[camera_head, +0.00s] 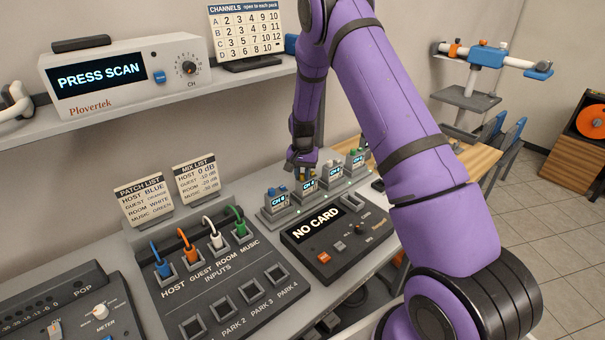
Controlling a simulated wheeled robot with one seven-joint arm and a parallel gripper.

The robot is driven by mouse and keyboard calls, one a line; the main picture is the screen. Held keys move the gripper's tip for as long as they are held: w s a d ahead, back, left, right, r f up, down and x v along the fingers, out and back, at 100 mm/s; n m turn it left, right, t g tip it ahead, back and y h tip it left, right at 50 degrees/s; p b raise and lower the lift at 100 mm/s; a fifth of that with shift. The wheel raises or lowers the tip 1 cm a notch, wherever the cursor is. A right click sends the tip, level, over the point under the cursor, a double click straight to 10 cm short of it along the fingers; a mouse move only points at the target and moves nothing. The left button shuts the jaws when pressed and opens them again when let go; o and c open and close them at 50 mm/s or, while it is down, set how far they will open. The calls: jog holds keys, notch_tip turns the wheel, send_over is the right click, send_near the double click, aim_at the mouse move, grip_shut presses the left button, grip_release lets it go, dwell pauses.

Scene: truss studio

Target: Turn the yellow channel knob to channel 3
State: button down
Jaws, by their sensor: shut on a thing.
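A row of small grey packs with lit channel displays stands in a rack (318,206) on the desk. The yellow channel knob (304,178) is on top of the second pack from the left (306,189) and is mostly hidden by my gripper. My gripper (302,169) points down over that pack and is shut on the yellow knob. The pack's display is too small to read surely. A channels chart (246,32) on the shelf lists rows A to D with numbers; row A reads 2, 3, 4, 9, 10.
Neighbouring packs have a blue knob (276,191), a white knob and a green knob close beside my gripper. A console reading "NO CARD" (318,225) is in front. A patch box with cables (215,285) is at left. The shelf scanner (125,77) reads "PRESS SCAN".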

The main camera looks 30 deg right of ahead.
jog(key=shift+n, duration=1.2)
